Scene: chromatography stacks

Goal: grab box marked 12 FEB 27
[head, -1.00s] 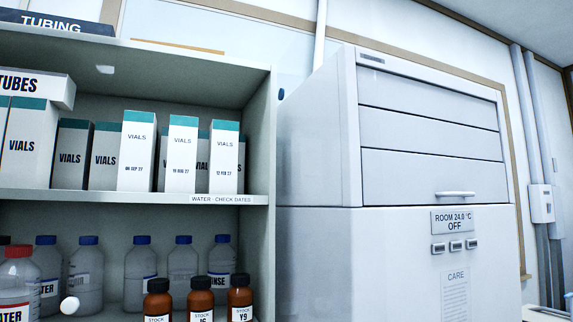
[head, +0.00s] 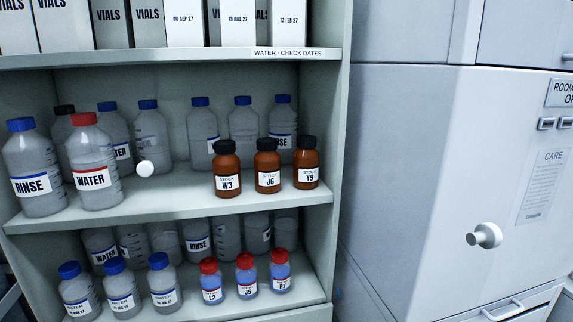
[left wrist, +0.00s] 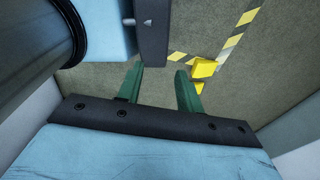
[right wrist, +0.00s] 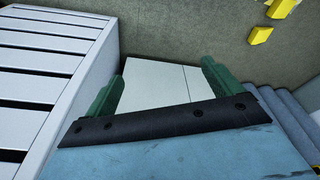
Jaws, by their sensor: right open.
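The box marked 12 FEB 27 (head: 290,22) stands upright on the upper shelf in the head view, the rightmost of three white front boxes. Its top is cut off by the picture's edge. Beside it, to the left, stand the boxes marked 19 AUG 27 (head: 238,22) and 06 SEP 27 (head: 186,22). My left gripper (left wrist: 160,82) shows in the left wrist view, open and empty above the floor. My right gripper (right wrist: 160,78) is open in the right wrist view, with a pale flat surface beyond its fingers. Neither gripper shows in the head view.
The upper shelf edge (head: 200,57) carries a label, WATER - CHECK DATES. Below stand grey bottles, brown stock bottles (head: 267,166) and small red-capped bottles (head: 245,274). The shelf's side wall (head: 338,150) and a white cabinet (head: 420,180) bound the right. Yellow objects (left wrist: 203,68) lie on the floor.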

